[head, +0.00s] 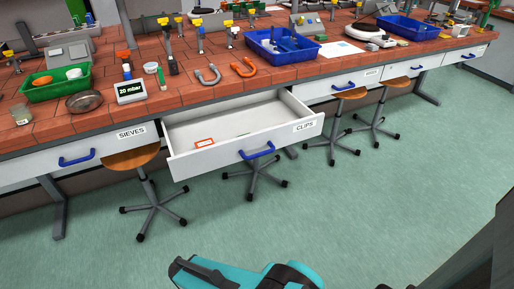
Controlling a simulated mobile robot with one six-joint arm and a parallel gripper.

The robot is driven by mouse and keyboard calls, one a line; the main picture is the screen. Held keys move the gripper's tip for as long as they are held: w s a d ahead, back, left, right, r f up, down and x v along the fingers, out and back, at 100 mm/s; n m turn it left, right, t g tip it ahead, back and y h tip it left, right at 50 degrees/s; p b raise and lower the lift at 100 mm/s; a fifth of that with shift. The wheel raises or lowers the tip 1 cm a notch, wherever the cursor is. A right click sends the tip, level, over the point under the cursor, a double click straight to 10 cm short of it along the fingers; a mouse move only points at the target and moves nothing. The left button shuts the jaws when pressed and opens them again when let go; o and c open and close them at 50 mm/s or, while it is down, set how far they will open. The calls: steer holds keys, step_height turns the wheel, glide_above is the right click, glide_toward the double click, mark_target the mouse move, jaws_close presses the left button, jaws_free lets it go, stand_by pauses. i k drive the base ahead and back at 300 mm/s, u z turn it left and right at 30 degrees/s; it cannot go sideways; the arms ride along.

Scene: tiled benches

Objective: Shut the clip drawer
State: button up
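The clip drawer (242,155), white and labelled CLIPS, stands pulled out from under the tiled bench. It has a blue handle (257,151) on its front. An orange-edged card (204,143) lies inside near its front left; the rest of its visible floor looks mostly bare. A teal and black part of my arm shows at the bottom edge, in front of the drawer and apart from it. My gripper's fingers are not in view.
The SIEVES drawer (98,148) on the left and the drawers on the right are shut. Stools (255,180) stand under the bench, one beneath the open drawer. The green floor (330,220) in front is clear. The bench top (195,93) holds trays, clamps and glassware.

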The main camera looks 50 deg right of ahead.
mark_target(258, 114)
steer(key=z, duration=4.3)
steer(key=i, duration=0.1)
steer(key=u, duration=2.8)
steer(key=k, duration=0.6)
steer(key=u, duration=0.15)
steer(key=i, duration=0.6)
steer(key=u, duration=0.1)
steer(key=k, duration=0.1)
steer(key=z, duration=0.25)
